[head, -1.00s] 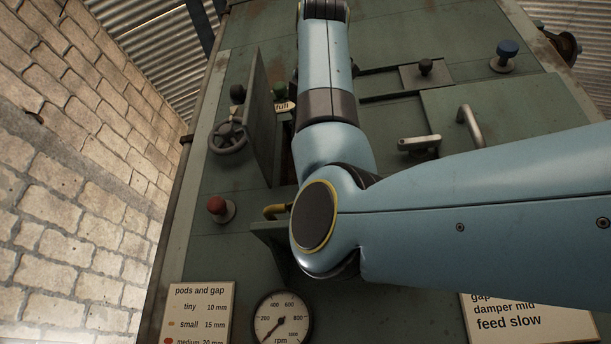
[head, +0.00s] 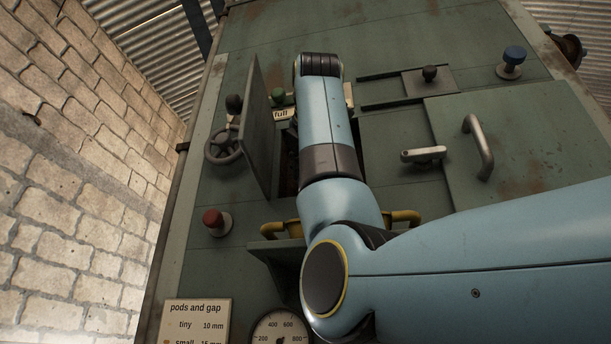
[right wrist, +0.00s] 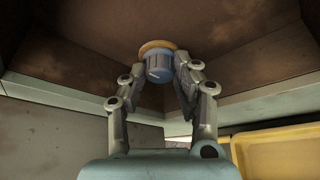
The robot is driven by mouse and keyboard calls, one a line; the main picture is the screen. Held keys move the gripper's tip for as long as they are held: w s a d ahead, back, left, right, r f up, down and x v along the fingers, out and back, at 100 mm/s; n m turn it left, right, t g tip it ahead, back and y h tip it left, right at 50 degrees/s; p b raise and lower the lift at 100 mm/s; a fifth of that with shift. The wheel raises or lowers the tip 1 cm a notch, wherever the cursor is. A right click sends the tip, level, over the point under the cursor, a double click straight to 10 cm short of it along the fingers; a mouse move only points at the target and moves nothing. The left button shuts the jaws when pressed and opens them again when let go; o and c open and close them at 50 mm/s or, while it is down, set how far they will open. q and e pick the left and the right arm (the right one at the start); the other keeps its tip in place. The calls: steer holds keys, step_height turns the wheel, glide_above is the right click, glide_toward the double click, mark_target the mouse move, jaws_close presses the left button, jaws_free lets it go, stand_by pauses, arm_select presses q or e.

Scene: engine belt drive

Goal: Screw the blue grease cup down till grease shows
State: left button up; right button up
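In the right wrist view the blue grease cup (right wrist: 159,67) hangs from a brown, stained surface, with a tan-orange ring (right wrist: 157,47) around its top. It is a short ribbed cap with a pale mark on its face. I cannot tell whether the ring is grease or a collar. My right gripper (right wrist: 167,68) is spread around the cup, one finger on each side; contact is not clear. In the head view my right arm (head: 325,120) reaches into the opening beside the open door (head: 262,125), and hides its gripper and the cup. My left gripper is not in view.
A handwheel (head: 222,146), a red button (head: 214,221) and yellow handles (head: 405,217) stand near the opening. A gauge (head: 281,332) is below.

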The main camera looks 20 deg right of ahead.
jaws_close()
steer(key=shift+d+f+m+t+y+b, duration=0.15)
steer(key=shift+m+t+b, duration=0.6)
steer(key=shift+m+b, duration=0.85)
steer(key=shift+a+f+m+t+y+b, duration=0.1)
steer(key=shift+f+m+t+y+b, duration=0.15)
steer(key=shift+m+t+b, duration=1.25)
steer(key=shift+n+g+b, duration=0.3)
steer(key=shift+g+b, duration=0.25)
steer(key=shift+g, duration=0.1)
steer(key=shift+r, duration=0.1)
